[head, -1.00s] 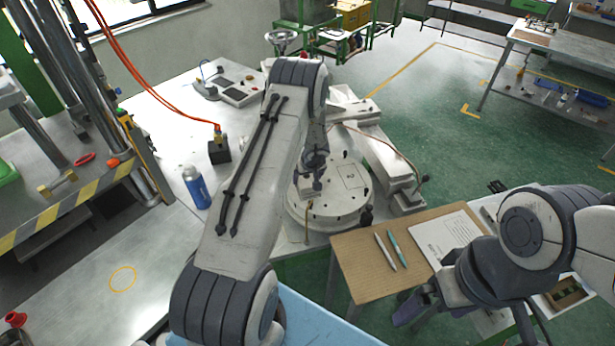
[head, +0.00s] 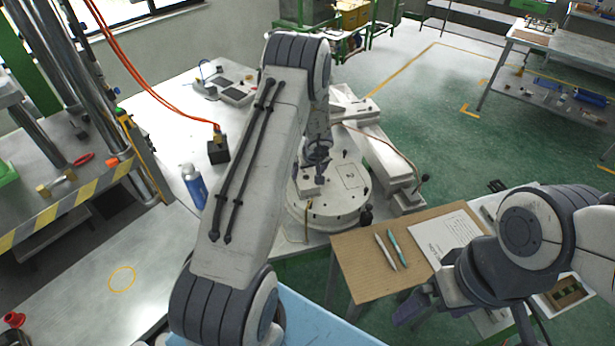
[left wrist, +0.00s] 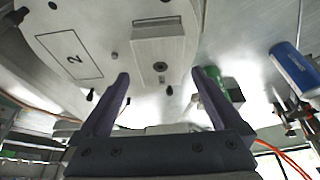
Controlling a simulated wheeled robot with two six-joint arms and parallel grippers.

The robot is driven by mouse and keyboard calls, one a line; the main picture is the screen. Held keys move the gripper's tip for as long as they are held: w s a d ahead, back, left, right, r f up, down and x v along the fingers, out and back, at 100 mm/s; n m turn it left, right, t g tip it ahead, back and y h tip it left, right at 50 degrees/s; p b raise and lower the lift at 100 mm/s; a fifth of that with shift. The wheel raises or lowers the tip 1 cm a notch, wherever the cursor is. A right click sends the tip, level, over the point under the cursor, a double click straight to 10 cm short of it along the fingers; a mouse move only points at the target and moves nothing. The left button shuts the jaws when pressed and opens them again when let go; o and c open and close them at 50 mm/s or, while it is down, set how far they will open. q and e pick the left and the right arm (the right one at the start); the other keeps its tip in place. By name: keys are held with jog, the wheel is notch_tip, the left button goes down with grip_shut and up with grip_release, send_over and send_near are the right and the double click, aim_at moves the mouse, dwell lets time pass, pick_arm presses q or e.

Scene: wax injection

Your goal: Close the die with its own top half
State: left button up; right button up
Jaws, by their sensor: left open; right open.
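A pale block (head: 307,186) sits on the round white turntable (head: 330,212), beside an outlined field marked 2. In the left wrist view the block (left wrist: 160,55) shows a round screw-like spot on its face. I cannot tell which half of the die this is. My left gripper (head: 320,176) is over the turntable, close to the block. Its two fingers (left wrist: 158,78) are spread and empty in the left wrist view, with the block beyond and between their tips. My right gripper (head: 407,312) is open, low beside the board table, its fingers partly hidden by its arm.
A blue bottle (head: 194,186) and a black block (head: 218,152) with an orange hose stand on the bench left of my left arm. A brown board (head: 365,270) with pens and a paper sheet lies right of the turntable. A press stands at far left.

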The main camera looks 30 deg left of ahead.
aim_at(306, 178)
pick_arm(q)
jog(key=v, duration=0.4)
jog(key=shift+s+d+r+p, duration=0.1)
jog(key=shift+r+p, duration=0.25)
jog(key=b+x, duration=0.1)
jog(key=x, duration=0.9)
jog(key=shift+f, duration=0.15)
jog(key=shift+r+p, duration=0.3)
jog(key=shift+r, duration=0.15)
jog(key=shift+f, duration=0.1)
